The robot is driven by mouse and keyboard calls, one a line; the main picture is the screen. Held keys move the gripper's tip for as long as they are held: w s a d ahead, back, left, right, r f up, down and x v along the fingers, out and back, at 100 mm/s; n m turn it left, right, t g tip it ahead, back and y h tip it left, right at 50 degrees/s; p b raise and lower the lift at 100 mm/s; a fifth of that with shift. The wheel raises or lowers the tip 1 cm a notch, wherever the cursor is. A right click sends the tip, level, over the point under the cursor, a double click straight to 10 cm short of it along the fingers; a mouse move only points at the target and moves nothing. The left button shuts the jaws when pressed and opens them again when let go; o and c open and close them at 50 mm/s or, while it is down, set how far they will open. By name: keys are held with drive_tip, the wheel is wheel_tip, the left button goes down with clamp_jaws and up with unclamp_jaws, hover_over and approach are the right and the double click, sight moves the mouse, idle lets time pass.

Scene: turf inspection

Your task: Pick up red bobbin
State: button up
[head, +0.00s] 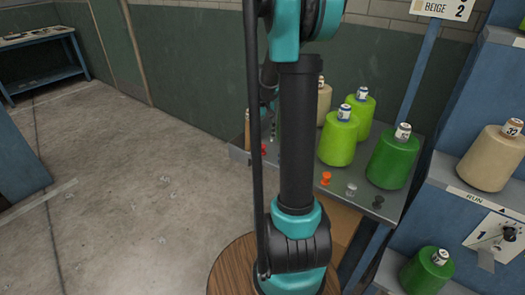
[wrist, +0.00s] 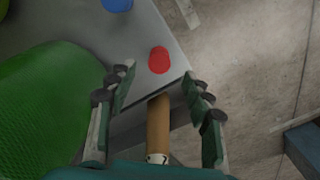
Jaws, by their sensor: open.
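The red bobbin (wrist: 159,60) is seen from above in the wrist view, near the corner of a grey shelf top. It also shows as a small red spot in the head view (head: 263,149), partly hidden by my arm. My gripper (wrist: 158,76) is open and empty, its fingers to the left and right of the bobbin in the picture. The fingers do not visibly touch it, and their height above it is hard to tell. In the head view my arm hides most of the gripper.
A tan tube (wrist: 157,125) stands close to the red bobbin, between the fingers in the picture. A large green cone (wrist: 45,105) is at the left, and a blue item (wrist: 118,4) at the top. An orange bobbin (head: 326,178) and several thread cones share the shelf (head: 398,208).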

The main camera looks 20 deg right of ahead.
sight(263, 146)
drive_tip(key=shift+s+f, duration=0.1)
drive_tip(key=shift+f, duration=2.85)
drive_tip(key=c, duration=1)
drive_tip(key=shift+r, duration=0.1)
drive_tip(key=shift+c, duration=0.2)
